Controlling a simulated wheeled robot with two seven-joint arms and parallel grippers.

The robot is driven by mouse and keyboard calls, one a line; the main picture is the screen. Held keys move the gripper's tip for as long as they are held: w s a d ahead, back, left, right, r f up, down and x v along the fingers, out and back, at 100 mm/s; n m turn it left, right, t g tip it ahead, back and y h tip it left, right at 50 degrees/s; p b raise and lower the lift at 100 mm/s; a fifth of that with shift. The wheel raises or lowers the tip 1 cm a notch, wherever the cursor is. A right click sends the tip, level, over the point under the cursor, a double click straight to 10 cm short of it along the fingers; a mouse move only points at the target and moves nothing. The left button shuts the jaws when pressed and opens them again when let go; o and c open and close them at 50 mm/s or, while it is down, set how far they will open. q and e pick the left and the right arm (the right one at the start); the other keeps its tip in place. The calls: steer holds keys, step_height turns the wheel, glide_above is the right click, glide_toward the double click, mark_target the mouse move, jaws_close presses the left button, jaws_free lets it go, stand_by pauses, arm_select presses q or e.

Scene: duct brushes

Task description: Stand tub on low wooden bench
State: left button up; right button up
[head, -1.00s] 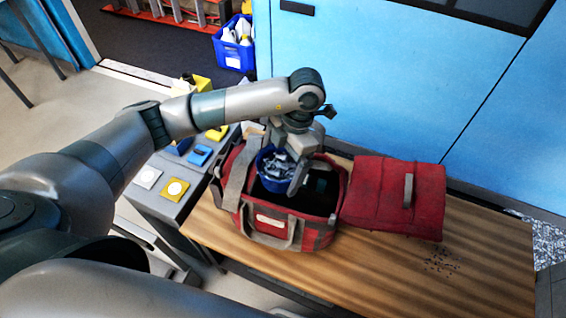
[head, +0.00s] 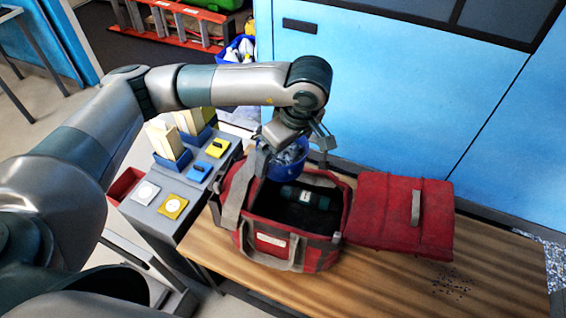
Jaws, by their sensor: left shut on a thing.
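The tub (head: 287,161) is small, round and blue, with greyish pieces inside. My left gripper (head: 294,160) is shut on it and holds it above the back part of the open red bag, partly hiding it. The low wooden bench (head: 390,282) has a brown planked top and carries the red bag (head: 270,242). A dark cylinder with a pale label (head: 304,196) lies inside the bag. My right gripper is not in view.
The bag's red lid (head: 390,215) lies folded out to the right on the bench. Dark crumbs (head: 452,282) are scattered near the bench's right end. A grey cabinet (head: 150,215) with coloured blocks stands left. Blue doors (head: 400,90) rise behind.

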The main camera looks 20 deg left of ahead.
mark_target(277, 157)
arm_select(q)
steer(key=r+m, duration=0.1)
steer(key=m, duration=0.1)
steer(key=m+b, duration=0.1)
steer(key=m, duration=0.1)
steer(key=r+m+t+h, duration=0.1)
steer(key=m, duration=0.1)
steer(key=shift+s+a+r, duration=0.15)
steer(key=shift+a+r, duration=0.1)
steer(key=shift+r, duration=0.05)
steer(key=m, duration=0.2)
steer(key=r+m+h+b, duration=0.1)
steer(key=m, duration=0.2)
steer(key=shift+s+a+r+m+t+h, duration=0.2)
steer(key=shift+s+r+m+t+h, duration=0.1)
steer(key=shift+s+r+t, duration=0.1)
steer(key=shift+s+r+m+b, duration=0.2)
steer(key=shift+r+m+b, duration=0.15)
steer(key=shift+m, duration=0.45)
steer(key=shift+d, duration=0.1)
